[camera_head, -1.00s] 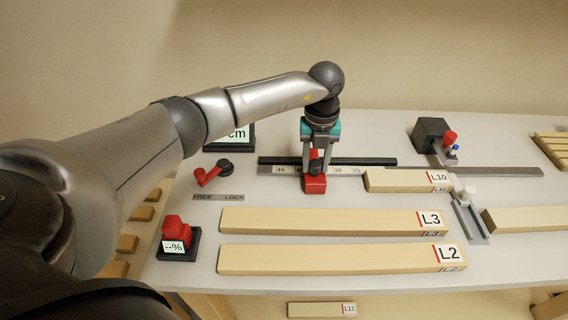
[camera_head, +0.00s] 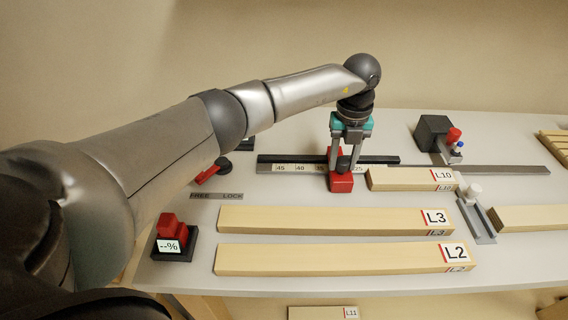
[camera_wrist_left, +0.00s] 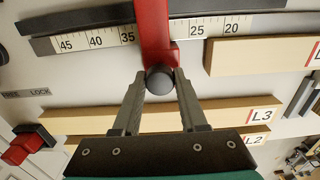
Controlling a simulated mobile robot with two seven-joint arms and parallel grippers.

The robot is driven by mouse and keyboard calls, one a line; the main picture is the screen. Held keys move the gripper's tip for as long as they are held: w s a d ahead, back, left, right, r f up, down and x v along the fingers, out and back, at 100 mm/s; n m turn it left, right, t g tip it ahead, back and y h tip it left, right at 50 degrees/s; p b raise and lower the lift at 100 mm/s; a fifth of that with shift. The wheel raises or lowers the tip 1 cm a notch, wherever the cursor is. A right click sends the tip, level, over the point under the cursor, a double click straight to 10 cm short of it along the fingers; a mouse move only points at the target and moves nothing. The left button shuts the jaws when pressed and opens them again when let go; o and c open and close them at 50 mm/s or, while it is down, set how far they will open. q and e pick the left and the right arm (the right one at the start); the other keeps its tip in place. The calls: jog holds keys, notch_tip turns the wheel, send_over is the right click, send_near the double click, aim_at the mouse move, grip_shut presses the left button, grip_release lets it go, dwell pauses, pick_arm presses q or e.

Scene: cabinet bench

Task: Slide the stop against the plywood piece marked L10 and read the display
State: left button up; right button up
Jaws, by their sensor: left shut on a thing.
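The red stop (camera_head: 341,183) sits on the scale rail (camera_head: 290,169), with a dark round knob on it. My left gripper (camera_head: 344,160) is shut on that knob; the wrist view shows the fingertips (camera_wrist_left: 160,82) at either side of it and the stop (camera_wrist_left: 153,30) beyond. The plywood piece L10 (camera_head: 405,179) lies along the rail just right of the stop. A small gap shows between them, also in the wrist view, where L10 (camera_wrist_left: 255,55) is at the right. The display is almost wholly hidden behind my left arm; its reading cannot be seen.
A red lever (camera_head: 208,174) is partly behind my arm, above the FREE/LOCK label (camera_head: 216,196). Boards L3 (camera_head: 330,219) and L2 (camera_head: 340,259) lie in front. A red block on a base showing "--%" (camera_head: 169,246) stands front left. A black block (camera_head: 432,133) stands behind the rail.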

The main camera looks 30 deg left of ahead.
pick_arm(q)
jog(key=shift+w+d, duration=0.2)
jog(key=shift+d, duration=0.15)
jog(key=shift+w+d, duration=0.1)
jog(key=shift+w+d+f+b, duration=0.1)
jog(key=shift+w+d+b, duration=0.35)
jog(key=shift+d+b, duration=0.35)
jog(key=shift+w+d+b, duration=0.45)
jog(key=shift+d+b, duration=0.2)
jog(key=shift+b, duration=0.15)
jog(key=o, duration=0.5)
jog(key=shift+w+d, duration=0.1)
jog(key=shift+d, duration=0.05)
jog(key=o, duration=0.5)
notch_tip(320, 180, up, 9)
jog(key=p, duration=0.7)
